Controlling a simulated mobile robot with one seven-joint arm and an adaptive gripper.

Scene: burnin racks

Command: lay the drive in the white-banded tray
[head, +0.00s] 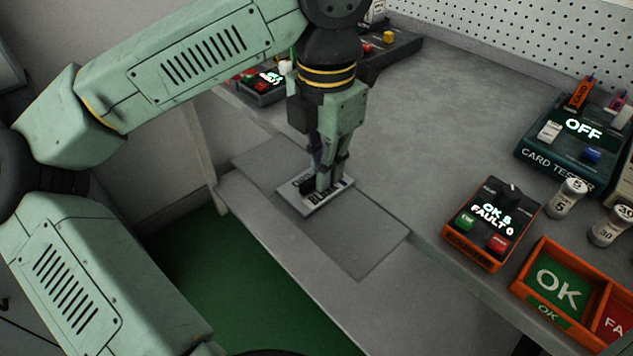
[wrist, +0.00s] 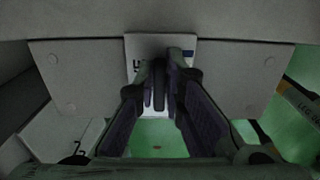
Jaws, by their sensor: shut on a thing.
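My gripper (head: 322,188) points down over the worktop and is shut on a small dark upright piece (wrist: 159,85). That piece stands at a flat white plate with dark lettering (head: 318,201), which lies on a grey mat. The fingers cover part of the lettering, and I cannot tell whether the dark piece is fixed to the plate. In the wrist view the fingertips (wrist: 160,82) close on it from both sides, with the white plate behind. I cannot identify any other object as the drive. No tray with a white band is recognisable.
The grey mat (head: 358,247) lies at the worktop's front edge, with green floor beyond. An orange-walled tray with OK and red compartments (head: 594,295), an OK/FAULT box (head: 485,232), a card tester (head: 540,160) and small jars (head: 567,197) stand right. The middle worktop is clear.

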